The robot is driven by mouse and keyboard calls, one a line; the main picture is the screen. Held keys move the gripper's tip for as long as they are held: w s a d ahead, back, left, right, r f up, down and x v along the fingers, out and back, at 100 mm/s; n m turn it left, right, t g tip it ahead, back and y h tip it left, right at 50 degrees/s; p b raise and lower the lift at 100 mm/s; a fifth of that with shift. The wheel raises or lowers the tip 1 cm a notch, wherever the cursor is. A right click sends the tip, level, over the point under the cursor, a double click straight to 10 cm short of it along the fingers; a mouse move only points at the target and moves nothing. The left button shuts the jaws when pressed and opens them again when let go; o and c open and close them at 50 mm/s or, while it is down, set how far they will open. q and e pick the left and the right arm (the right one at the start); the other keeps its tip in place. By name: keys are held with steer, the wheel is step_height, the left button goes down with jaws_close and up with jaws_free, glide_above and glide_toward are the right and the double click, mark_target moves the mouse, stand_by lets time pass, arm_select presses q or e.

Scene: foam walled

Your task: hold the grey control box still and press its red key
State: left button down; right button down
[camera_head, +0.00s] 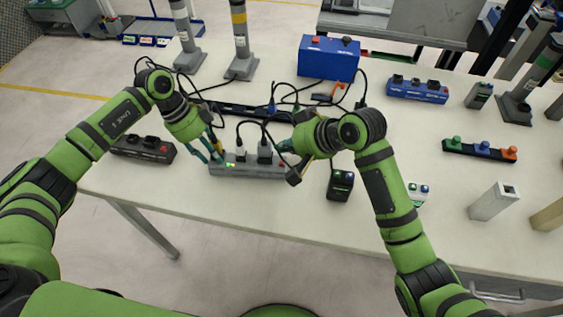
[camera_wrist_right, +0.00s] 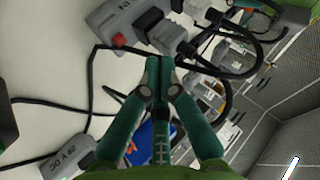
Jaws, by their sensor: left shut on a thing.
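The grey control box (camera_head: 243,170) lies on the near side of the white table, with black plugs on top and lit green and yellow marks at its left end. Its red key (camera_head: 281,164) is at the right end; in the right wrist view the red key (camera_wrist_right: 119,39) stands up left of the fingertips. My left gripper (camera_head: 217,157) is shut on the left end of the grey control box. My right gripper (camera_head: 284,146) is just behind the box's right end. In its wrist view the right gripper (camera_wrist_right: 158,62) has its fingertips together, empty and apart from the key.
A dark box (camera_head: 143,149) with a red button lies left of the control box. A black box (camera_head: 341,185) stands to its right. A blue box (camera_head: 328,58) stands behind. Black cables run across the table and near my right fingers.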

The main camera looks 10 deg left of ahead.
arm_select(q)
steer(key=shift+s+f, duration=0.1)
steer(key=shift+f, duration=0.05)
arm_select(e)
step_height(320, 180, up, 2)
stand_by(0.6)
arm_select(q)
steer(key=c, duration=0.7)
jaws_free()
steer(key=shift+a, duration=0.1)
steer(key=shift+o, duration=0.2)
arm_select(e)
steer(key=shift+f, duration=0.1)
